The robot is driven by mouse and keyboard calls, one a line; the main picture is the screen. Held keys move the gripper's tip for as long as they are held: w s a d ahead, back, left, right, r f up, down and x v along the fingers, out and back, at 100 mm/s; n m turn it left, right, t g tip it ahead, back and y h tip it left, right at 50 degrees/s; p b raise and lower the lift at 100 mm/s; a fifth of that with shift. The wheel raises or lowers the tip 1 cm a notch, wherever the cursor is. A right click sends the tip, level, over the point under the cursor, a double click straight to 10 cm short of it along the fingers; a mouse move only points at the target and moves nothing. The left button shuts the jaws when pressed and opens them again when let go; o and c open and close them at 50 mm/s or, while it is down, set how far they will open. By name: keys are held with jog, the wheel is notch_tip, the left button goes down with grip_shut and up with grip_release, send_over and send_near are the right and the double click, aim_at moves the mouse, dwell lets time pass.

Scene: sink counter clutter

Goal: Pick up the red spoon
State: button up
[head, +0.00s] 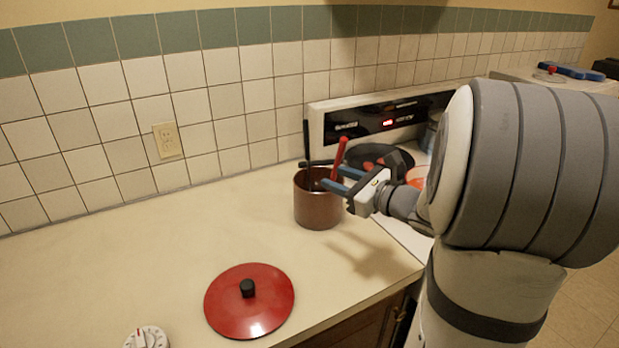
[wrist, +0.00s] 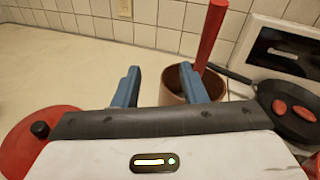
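The red spoon (head: 340,152) stands tilted in a brown pot (head: 318,208), its handle sticking up above the rim; its lower end is hidden inside. My gripper (head: 331,177) is open, its two blue fingers at the pot's rim beside the spoon. In the wrist view my gripper (wrist: 172,80) has a wide empty gap. The red spoon (wrist: 211,38) there rises behind the right finger, not centred in the gap. I cannot tell whether a finger touches the spoon or pot.
A black utensil (head: 307,140) also stands in the pot. A dark pan (head: 372,157) with red pieces sits on the stove behind, its handle reaching toward the pot. A red lid (head: 262,306) and a white timer (head: 147,338) lie in front. The left counter is clear.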

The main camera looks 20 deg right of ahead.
aim_at(339, 162)
jog(key=d+m, duration=0.1)
jog(key=d+t+h, duration=0.1)
jog(key=w+d+m+t, duration=0.1)
jog(key=d, duration=0.1)
jog(key=shift+r+m+h, duration=0.3)
jog(key=shift+r+h, duration=0.1)
jog(key=shift+m, duration=0.3)
jog(key=p+x, duration=0.2)
jog(key=x, duration=0.5)
jog(key=shift+w+r, duration=0.1)
jog(key=shift+w, duration=0.3)
jog(key=shift+c, duration=0.6)
grip_shut()
